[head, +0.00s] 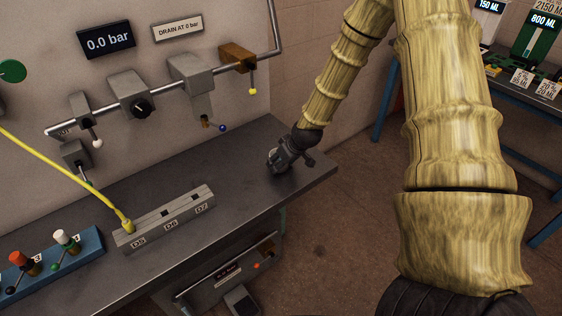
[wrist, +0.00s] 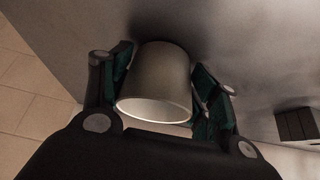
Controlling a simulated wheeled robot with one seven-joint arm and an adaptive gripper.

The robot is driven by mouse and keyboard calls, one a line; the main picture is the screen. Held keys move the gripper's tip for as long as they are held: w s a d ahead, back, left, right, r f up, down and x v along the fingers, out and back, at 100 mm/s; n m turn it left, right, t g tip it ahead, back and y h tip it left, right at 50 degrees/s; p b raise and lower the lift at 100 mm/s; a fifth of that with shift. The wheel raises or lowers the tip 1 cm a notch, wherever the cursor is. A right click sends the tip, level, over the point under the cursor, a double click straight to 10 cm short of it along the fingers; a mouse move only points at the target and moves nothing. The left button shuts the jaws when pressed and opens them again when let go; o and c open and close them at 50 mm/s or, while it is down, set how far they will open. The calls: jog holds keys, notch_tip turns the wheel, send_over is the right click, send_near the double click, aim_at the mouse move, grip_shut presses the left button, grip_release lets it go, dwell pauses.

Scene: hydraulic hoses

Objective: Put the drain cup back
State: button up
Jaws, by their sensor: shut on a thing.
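The drain cup (wrist: 155,82) is a plain grey metal cylinder with a pale open rim, seen in the wrist view between my fingers. My gripper (wrist: 165,95) is shut on it, with green pads on both sides. The cup is at the grey bench surface; I cannot tell whether it touches it. In the head view my gripper (head: 288,158) is low over the right end of the bench (head: 240,215), and the cup is mostly hidden there by the gripper.
A wall pipe with valves (head: 130,92) runs behind the bench, under a "0.0 bar" display (head: 106,40). A blue rack (head: 50,265) stands front left. The bench around my gripper is clear.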

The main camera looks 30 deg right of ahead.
jog(key=shift+f, duration=0.15)
jog(key=o, duration=1.1)
jog(key=shift+s+r, duration=0.25)
jog(key=shift+r, duration=0.4)
jog(key=shift+b+v, duration=1.15)
jog(key=shift+v, duration=4.3)
